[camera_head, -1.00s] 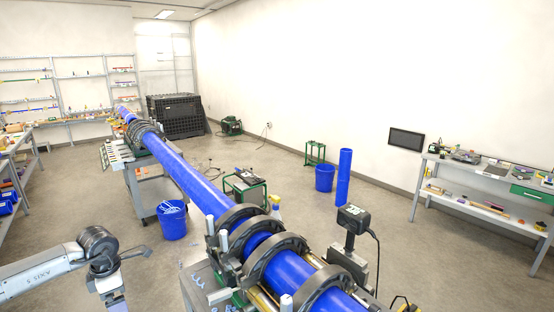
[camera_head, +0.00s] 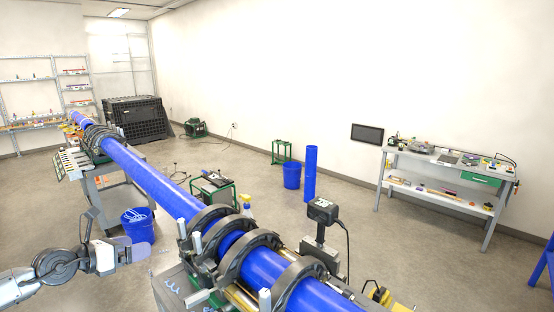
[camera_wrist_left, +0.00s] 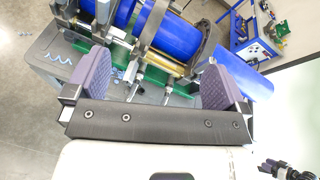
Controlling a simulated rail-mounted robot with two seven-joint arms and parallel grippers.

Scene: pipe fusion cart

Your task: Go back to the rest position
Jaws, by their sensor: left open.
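My left gripper (camera_head: 118,238) is at the lower left of the head view, its fingers apart. It is left of the fusion machine and appears in front of the blue bucket (camera_head: 138,222). In the left wrist view, the two purple-padded fingers of the left gripper (camera_wrist_left: 157,84) stand wide apart with nothing held between them. Beyond them are the blue pipe (camera_wrist_left: 178,30) and the clamps of the fusion machine. A small dark part with purplish tips at the lower right of the wrist view looks like my right gripper (camera_wrist_left: 285,170); its jaw state is unclear.
The long blue pipe (camera_head: 160,185) runs diagonally through black clamp rings (camera_head: 240,262). A black box on a post (camera_head: 322,211) stands beside the machine. A workbench (camera_head: 440,178) is at the right, and a black crate (camera_head: 138,120) is at the back. The floor right of the machine is mostly open.

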